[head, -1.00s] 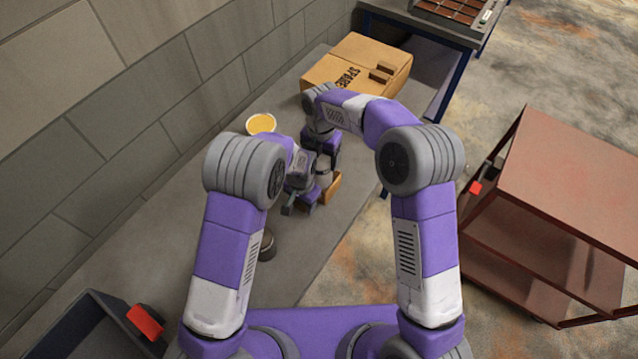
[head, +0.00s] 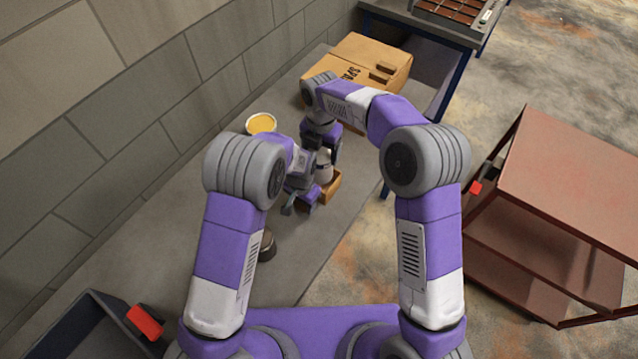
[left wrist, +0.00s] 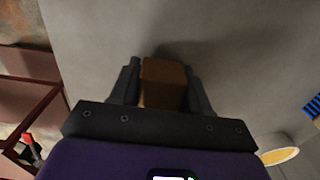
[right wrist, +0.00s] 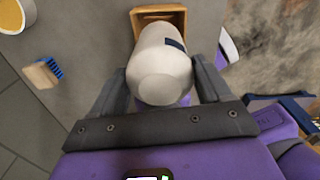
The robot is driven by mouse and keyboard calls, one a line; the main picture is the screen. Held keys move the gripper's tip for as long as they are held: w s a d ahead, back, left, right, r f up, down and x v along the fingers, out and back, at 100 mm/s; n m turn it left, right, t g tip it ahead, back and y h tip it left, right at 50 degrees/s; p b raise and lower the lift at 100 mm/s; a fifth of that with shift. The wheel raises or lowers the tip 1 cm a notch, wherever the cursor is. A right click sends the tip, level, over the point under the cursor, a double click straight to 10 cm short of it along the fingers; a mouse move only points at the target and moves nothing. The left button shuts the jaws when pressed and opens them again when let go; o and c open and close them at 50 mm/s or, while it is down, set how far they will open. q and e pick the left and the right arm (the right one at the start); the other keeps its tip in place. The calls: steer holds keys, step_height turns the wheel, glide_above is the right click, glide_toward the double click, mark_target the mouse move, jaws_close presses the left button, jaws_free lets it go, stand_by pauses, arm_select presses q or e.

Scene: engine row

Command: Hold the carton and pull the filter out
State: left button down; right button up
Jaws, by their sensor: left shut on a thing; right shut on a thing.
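The carton (head: 331,188) is a small orange-brown open box low on the grey bench. My left gripper (head: 305,200) is shut on the carton's sides; the left wrist view shows the carton (left wrist: 163,82) between both fingers. The filter (right wrist: 162,65) is a white rounded cylinder with a dark blue mark. My right gripper (right wrist: 160,80) is shut around it. In the head view the filter (head: 324,164) stands above the carton. The right wrist view shows the carton's open mouth (right wrist: 160,10) beyond the filter. The filter's far end is hidden, so I cannot tell whether it is clear of the carton.
A yellow-topped tin (head: 261,123) stands by the wall. A blue-bristled brush (right wrist: 42,74) lies nearby. A large cardboard box (head: 355,68) is at the bench's far end. A dark round object (head: 267,245) sits nearer. A red-brown cart (head: 570,180) stands to the right.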

steer(key=shift+r, duration=2.15)
arm_select(q)
steer(key=shift+c, duration=2.3)
jaws_free()
steer(key=shift+r, duration=0.1)
step_height(320, 180, up, 12)
steer(key=shift+f, duration=0.1)
